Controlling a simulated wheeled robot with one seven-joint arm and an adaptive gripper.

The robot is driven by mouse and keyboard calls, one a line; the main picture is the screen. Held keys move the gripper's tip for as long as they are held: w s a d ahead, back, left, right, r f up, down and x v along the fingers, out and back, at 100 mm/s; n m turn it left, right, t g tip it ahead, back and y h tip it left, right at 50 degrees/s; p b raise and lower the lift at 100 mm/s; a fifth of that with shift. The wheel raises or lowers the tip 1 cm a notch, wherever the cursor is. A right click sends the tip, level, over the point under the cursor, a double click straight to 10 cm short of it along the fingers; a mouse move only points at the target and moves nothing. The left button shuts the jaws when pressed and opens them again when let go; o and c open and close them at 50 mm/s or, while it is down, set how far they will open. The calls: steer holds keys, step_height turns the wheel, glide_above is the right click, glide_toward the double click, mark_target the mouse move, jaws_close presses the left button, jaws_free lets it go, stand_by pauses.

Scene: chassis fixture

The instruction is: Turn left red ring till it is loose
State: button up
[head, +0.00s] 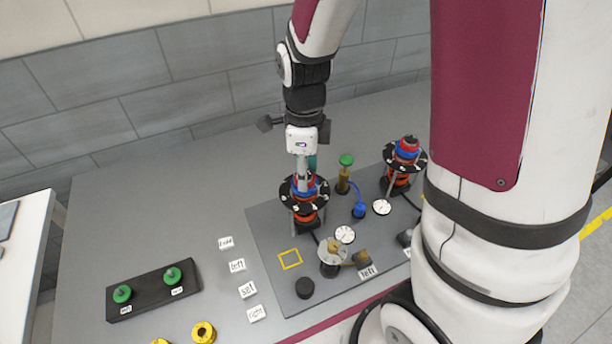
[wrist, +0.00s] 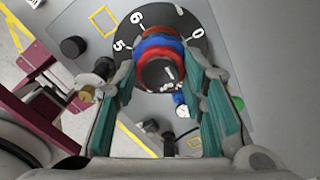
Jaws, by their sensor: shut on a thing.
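The left post carries a red ring (wrist: 160,62) and a blue ring (wrist: 158,43) above a black numbered dial (wrist: 128,20). In the head view this dial (head: 290,201) stands on an orange and black base. My gripper (wrist: 164,52) comes down from above, its teal fingers on either side of the rings. It is shut on the red ring; the exact contact is partly hidden by the fingers. In the head view, my wrist covers part of the post top. The right post has its own red ring (head: 407,144) and numbered dial (head: 394,159), with nothing touching it.
The grey fixture plate (head: 268,237) also holds a green-topped valve (head: 346,160), a blue part (head: 359,210), white gauges (head: 345,234) and a black knob (head: 305,287). White label tiles (head: 237,266) and a black block (head: 150,298) with green knobs lie left. Table space behind them is clear.

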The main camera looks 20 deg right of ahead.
steer(key=n+p, duration=0.1)
steer(key=n, duration=0.5)
steer(key=shift+n, duration=0.3)
steer(key=n, duration=0.6)
steer(key=shift+p, duration=0.4)
steer(key=o, duration=0.9)
steer(key=shift+o, duration=0.2)
step_height(320, 180, up, 7)
steer(key=p, duration=0.2)
steer(key=shift+s+f+p, duration=0.1)
steer(key=shift+f+p, duration=0.1)
steer(key=shift+p, duration=0.2)
steer(key=shift+r, duration=0.2)
